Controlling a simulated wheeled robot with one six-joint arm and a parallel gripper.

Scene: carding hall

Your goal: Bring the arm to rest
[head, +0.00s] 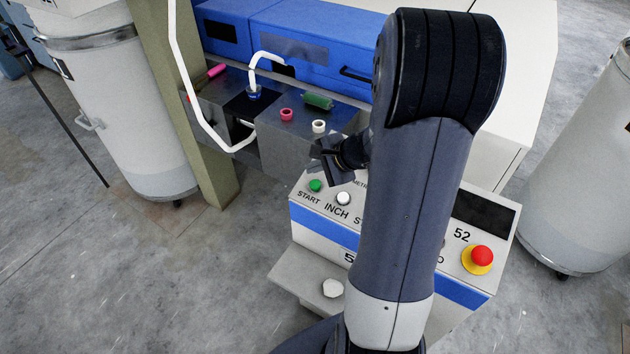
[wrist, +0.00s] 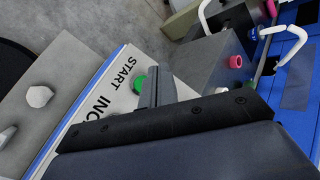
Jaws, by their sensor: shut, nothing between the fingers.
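My gripper (head: 333,165) is shut and empty. In the head view it hangs over the back edge of a control panel, above the green START button (head: 315,186) and the white INCH button (head: 343,198). In the wrist view my gripper (wrist: 152,90) shows beside the green button (wrist: 139,84), partly covering it. I cannot tell whether it touches the panel (head: 312,213). My arm rises in front of the panel and hides part of its middle.
A red stop button (head: 481,256) stands on the panel's right. Behind are a metal box (head: 285,140) with bobbins, a white bent rod (head: 201,118) and a blue machine (head: 300,40). White drums stand left (head: 125,110) and right (head: 580,180). Floor (head: 130,280) is clear at front left.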

